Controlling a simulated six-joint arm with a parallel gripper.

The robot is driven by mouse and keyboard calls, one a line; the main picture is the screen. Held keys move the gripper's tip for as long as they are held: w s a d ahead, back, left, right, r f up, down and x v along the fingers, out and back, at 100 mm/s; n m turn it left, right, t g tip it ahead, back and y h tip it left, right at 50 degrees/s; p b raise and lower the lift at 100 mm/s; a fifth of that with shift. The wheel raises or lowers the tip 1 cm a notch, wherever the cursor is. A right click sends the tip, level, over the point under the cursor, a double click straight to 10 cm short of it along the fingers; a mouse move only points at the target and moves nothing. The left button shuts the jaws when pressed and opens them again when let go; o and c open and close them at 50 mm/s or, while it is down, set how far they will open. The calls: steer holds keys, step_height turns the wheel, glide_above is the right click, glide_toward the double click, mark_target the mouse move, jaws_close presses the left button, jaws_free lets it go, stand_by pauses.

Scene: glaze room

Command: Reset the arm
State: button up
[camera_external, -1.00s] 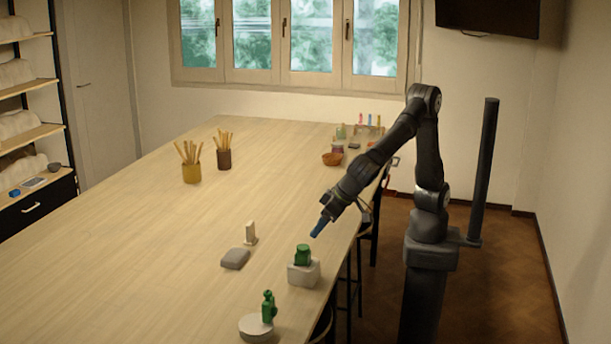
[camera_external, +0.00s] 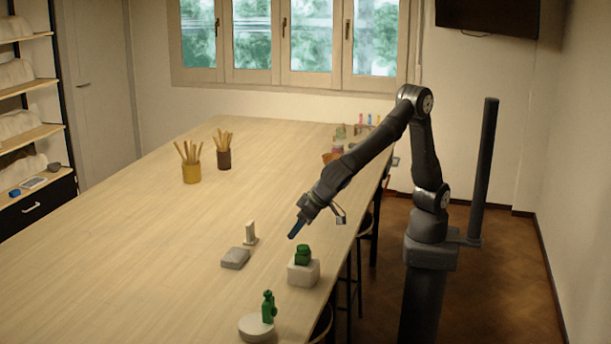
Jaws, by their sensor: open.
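The gap between the fingers is too small to make out. My arm reaches out over the table's right edge.
A green bottle-like object (camera_external: 268,306) stands on a round white disc (camera_external: 256,328) near the front. A grey block (camera_external: 235,258) and a small white upright piece (camera_external: 250,233) are left of my gripper. Yellow (camera_external: 191,172) and brown (camera_external: 224,159) cups hold sticks. The table's left middle is clear.

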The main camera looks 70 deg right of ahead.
steer(key=w+d+r, duration=0.3)
steer(key=d+r, duration=0.2)
steer(key=d, duration=0.2)
steer(key=w+d+m+h, duration=0.3)
steer(key=w+d+m, duration=0.2)
steer(key=w+d, duration=1.6)
steer(key=w+d+f+m+g+h, duration=0.1)
steer(key=w+d, duration=0.4)
steer(key=d, duration=0.9)
steer(key=w+d+f+m+g, duration=0.1)
steer(key=w+d+m, duration=0.2)
steer(key=d, duration=1.1)
steer(key=shift+w+m+h, duration=0.3)
steer(key=shift+w+h, duration=0.1)
steer(key=shift+w, duration=0.85)
steer(key=s+a+n, duration=0.1)
steer(key=s+a, duration=0.1)
steer(key=a, duration=0.8)
steer(key=s+a+r+n+t+y, duration=0.1)
steer(key=s+a+n, duration=0.1)
steer(key=a, duration=0.9)
steer(key=shift+s, duration=0.75)
